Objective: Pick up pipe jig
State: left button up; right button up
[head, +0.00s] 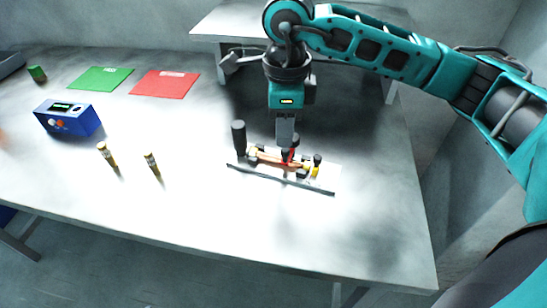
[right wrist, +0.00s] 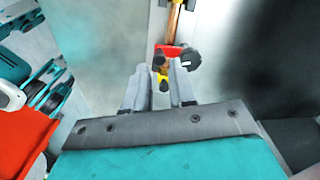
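The pipe jig (head: 268,172) lies on the table in the head view. It has a dark rail along its front, a copper-coloured pipe, an upright black handle at its left, and red, yellow and black parts at its right. My right gripper (head: 286,143) points down over the jig's red part and hides some of it. In the right wrist view, the fingers (right wrist: 160,72) stand apart with a gap. The jig's red part (right wrist: 168,50) and a yellow part show between and just beyond the fingertips. Contact cannot be told. My left gripper is not in view.
The white table (head: 220,215) is clear in front of the jig. To the left are two small upright cylinders (head: 107,155) (head: 152,163), a blue box (head: 70,118), a green mat (head: 101,78), a red mat (head: 165,84) and a green block (head: 37,73). Another table (head: 215,25) stands behind.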

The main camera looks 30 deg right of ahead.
aim_at(284, 149)
notch_tip(284, 149, down, 5)
jog(key=shift+s+f, duration=0.1)
jog(key=shift+c, duration=0.3)
grip_shut()
jog(key=shift+r, duration=0.2)
dwell(1.0)
